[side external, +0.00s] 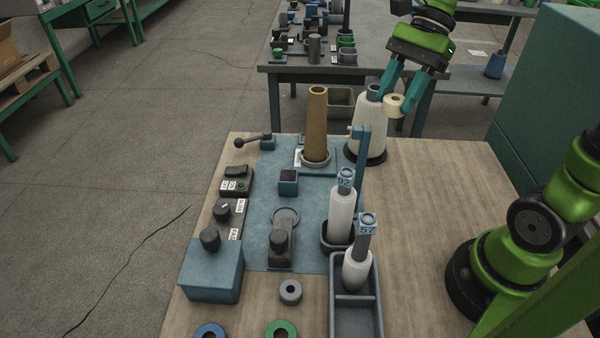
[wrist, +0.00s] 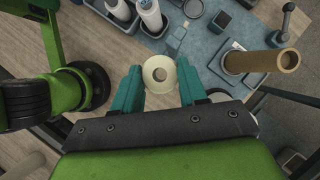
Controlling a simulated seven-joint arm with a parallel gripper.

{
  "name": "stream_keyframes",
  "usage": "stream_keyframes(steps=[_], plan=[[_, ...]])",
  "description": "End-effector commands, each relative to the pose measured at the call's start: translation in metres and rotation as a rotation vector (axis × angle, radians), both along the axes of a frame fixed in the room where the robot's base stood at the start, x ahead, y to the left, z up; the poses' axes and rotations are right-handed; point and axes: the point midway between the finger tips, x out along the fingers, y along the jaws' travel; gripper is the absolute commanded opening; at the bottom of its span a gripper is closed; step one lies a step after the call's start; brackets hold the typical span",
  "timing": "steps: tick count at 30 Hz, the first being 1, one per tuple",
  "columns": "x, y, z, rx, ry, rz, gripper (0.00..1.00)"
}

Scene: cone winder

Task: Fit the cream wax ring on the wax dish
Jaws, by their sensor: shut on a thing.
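The cream wax ring (side external: 393,105) is held between the teal fingers of my gripper (side external: 401,97), up near the far edge of the wooden table. In the wrist view the ring (wrist: 149,74) sits between the two fingertips (wrist: 161,82), its hole facing the camera. A shallow round grey dish (side external: 285,213) on the blue plate looks like the wax dish. It stands well apart from the ring, toward the near left, and shows at the top of the wrist view (wrist: 193,8).
A brown cone (side external: 317,125) stands upright on the blue plate. A white yarn cone (side external: 369,130) stands beside my gripper. White bobbins (side external: 341,215) stand in dark trays near a blue post (side external: 362,170). Grey (side external: 290,292), blue and green rings lie at the front.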

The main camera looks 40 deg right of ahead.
Motion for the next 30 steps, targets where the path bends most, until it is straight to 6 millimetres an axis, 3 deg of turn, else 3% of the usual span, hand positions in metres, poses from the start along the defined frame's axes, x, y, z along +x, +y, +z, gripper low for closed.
stream_keyframes(steps=[8, 16, 23, 30], plan=[[0.001, 0.000, 0.032, -0.001, -0.003, 0.002, 0.13], [0.001, 0.000, 0.081, -0.002, -0.005, 0.001, 0.13], [0.034, 0.031, 0.083, 0.001, 0.003, 0.198, 0.13], [0.074, 0.087, 0.084, 0.004, 0.001, 0.472, 0.13]])
